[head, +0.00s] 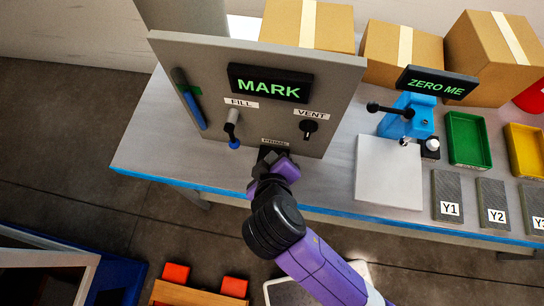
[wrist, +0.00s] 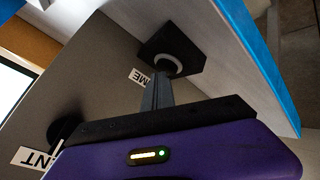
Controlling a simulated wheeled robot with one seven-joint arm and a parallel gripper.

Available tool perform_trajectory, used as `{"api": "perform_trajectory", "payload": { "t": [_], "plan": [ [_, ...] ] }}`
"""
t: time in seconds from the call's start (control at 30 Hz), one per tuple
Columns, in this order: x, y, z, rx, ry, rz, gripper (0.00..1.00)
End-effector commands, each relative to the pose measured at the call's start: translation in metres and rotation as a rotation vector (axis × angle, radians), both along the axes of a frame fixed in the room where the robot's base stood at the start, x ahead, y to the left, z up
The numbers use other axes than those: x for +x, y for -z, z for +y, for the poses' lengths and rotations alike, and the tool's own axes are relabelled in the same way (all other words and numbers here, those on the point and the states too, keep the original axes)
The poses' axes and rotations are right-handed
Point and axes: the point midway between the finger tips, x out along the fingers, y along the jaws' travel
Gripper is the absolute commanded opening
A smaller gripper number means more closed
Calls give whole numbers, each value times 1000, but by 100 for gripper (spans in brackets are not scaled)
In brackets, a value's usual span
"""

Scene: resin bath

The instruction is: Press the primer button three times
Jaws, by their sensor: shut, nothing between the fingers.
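The primer button shows in the wrist view as a black square housing (wrist: 186,48) with a pale round ring (wrist: 168,64). It sits low on the grey panel (head: 335,75), beside a partly hidden label (wrist: 139,77). In the head view my gripper (head: 270,155) hides the button, just below that label (head: 275,142). My gripper's fingers (wrist: 158,88) are shut and empty, with their tips at the pale ring. I cannot tell whether they touch it or whether the button is pushed in. A display (head: 270,84) on the panel reads MARK in green.
Above the button are a FILL lever (head: 232,128) and a VENT knob (head: 308,128). Right of the panel stand a blue device (head: 408,115), a ZERO ME display (head: 437,84), a green tray (head: 467,140) and grey Y1 (head: 447,190) and Y2 blocks (head: 491,198). Cardboard boxes (head: 400,52) stand behind.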

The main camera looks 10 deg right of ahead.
Motion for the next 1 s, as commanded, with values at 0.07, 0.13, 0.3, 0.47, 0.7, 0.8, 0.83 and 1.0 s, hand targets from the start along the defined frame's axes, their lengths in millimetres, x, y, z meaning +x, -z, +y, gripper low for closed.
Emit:
{"api": "perform_trajectory", "payload": {
  "t": [0.07, 0.13, 0.3, 0.47, 0.7, 0.8, 0.83, 1.0],
  "plan": [
    [0, -4, 0, -1, 0, 2, 0],
    [0, -8, 0, -1, 0, 2, 0],
    [0, -17, 0, -1, 1, 2, 0],
    [0, -18, 0, 0, 1, 1, 0],
    [0, -18, 0, 0, 0, 0, 0],
    [0, -22, 0, 0, 0, 0, 0],
    [0, -24, 0, 0, 0, 0, 0],
    [0, -40, 0, 0, 0, 0, 0]
  ]
}}
